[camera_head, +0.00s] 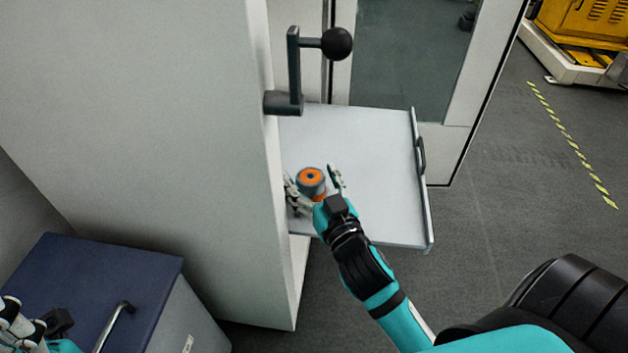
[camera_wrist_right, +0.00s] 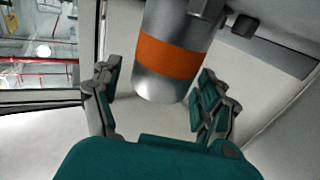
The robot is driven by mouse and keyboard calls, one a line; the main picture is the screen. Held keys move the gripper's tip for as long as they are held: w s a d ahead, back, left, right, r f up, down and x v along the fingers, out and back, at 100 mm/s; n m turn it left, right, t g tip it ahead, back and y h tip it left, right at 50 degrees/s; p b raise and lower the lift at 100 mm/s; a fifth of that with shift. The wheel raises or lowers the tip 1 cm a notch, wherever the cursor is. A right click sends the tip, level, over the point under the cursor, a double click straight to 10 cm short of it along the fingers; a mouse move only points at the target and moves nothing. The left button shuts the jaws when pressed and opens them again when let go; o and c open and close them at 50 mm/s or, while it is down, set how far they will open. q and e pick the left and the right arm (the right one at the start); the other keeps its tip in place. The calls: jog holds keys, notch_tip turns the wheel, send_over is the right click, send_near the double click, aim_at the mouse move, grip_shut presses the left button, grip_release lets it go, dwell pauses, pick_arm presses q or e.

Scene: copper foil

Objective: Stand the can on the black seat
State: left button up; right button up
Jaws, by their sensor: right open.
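The can (camera_head: 311,177) is silver, with orange and a dark centre on its top, at the pulled-out white shelf. In the right wrist view the can (camera_wrist_right: 168,57) shows an orange band. My right gripper (camera_head: 313,181) is open around the can, one finger on each side. In the wrist view there is a gap between the can and the left finger; contact on the right is unclear. My left gripper (camera_head: 22,322) is partly in view at the lower left, its opening unclear. I cannot make out a black seat for certain.
A tall white cabinet wall (camera_head: 150,120) stands left of the shelf (camera_head: 375,165), with a black-knobbed lever (camera_head: 295,75) above it. The shelf is bare right of the can. A blue-topped cabinet (camera_head: 100,275) stands lower left. Grey floor (camera_head: 500,200) lies open at right.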

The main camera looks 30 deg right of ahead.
jog(key=s+a+p, duration=0.1)
jog(key=s, duration=1.1)
jog(key=shift+r, duration=0.15)
